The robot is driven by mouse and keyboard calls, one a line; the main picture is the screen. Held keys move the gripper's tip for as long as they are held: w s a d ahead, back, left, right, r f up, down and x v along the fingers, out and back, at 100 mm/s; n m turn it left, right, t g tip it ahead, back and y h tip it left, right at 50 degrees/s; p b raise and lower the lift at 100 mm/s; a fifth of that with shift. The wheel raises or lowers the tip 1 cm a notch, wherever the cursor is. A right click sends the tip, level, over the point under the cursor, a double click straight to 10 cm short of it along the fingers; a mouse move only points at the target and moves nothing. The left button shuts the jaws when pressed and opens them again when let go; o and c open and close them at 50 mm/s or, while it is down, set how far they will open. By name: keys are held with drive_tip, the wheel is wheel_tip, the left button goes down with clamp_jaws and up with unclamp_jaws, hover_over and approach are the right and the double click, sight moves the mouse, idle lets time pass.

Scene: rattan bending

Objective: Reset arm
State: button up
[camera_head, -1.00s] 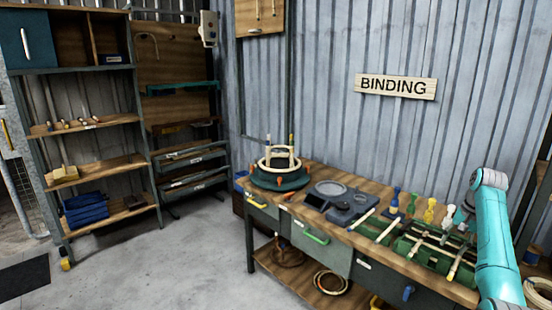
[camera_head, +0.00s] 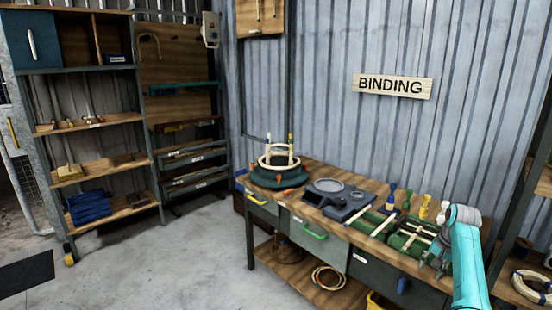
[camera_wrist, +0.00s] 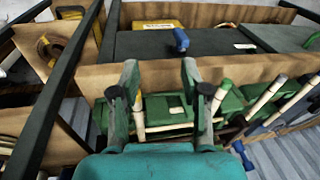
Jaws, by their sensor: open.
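My arm is at the right of the head view, its teal link folded low over the right end of the workbench (camera_head: 322,172). My gripper (camera_wrist: 160,90) shows in the wrist view with its two grey fingers spread apart and nothing between them. In the head view my gripper (camera_head: 437,258) is small and partly hidden by the arm. Below and beyond the fingers in the wrist view lie green blocks with pale rattan sticks (camera_wrist: 265,98). I cannot tell whether the fingers touch them.
On the bench stand a round green fixture with a rattan ring (camera_head: 279,165), a dark grey device (camera_head: 338,198) and coloured clamps (camera_head: 391,198). A shelf rack (camera_head: 95,125) is at left. The floor (camera_head: 175,255) between is clear.

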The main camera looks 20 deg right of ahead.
drive_tip(key=s+a+f+n+t+h, duration=0.1)
drive_tip(key=a+f, duration=0.7)
drive_tip(key=f, duration=0.2)
drive_tip(key=a+f+n+t, duration=0.1)
drive_tip(key=a+f, duration=0.7)
drive_tip(key=f, duration=0.2)
drive_tip(key=s+a+f+n+t+h, duration=0.1)
drive_tip(key=s+a+f+n+t, duration=0.1)
drive_tip(key=s+a+f, duration=0.45)
drive_tip(key=s+a+f+n+t, duration=0.1)
drive_tip(key=s+a+f, duration=0.2)
drive_tip(key=s+a, duration=0.7)
drive_tip(key=s+a+r+n+t, duration=0.2)
drive_tip(key=s+a+r, duration=0.2)
drive_tip(key=s+a, duration=0.35)
drive_tip(key=s+a+r+n+t, duration=0.2)
drive_tip(key=s+a+r, duration=0.2)
drive_tip(key=s+a, duration=0.35)
drive_tip(key=s+a+r+n+t+y, duration=0.1)
drive_tip(key=s+a+r, duration=0.1)
drive_tip(key=s+r, duration=0.5)
drive_tip(key=s+a+r+n+t+y, duration=0.1)
drive_tip(key=s+r, duration=0.6)
drive_tip(key=r, duration=0.7)
drive_tip(key=shift+s+a+n+t, duration=0.2)
drive_tip(key=shift+a+n+t, duration=0.3)
drive_tip(key=shift+n+t, duration=0.15)
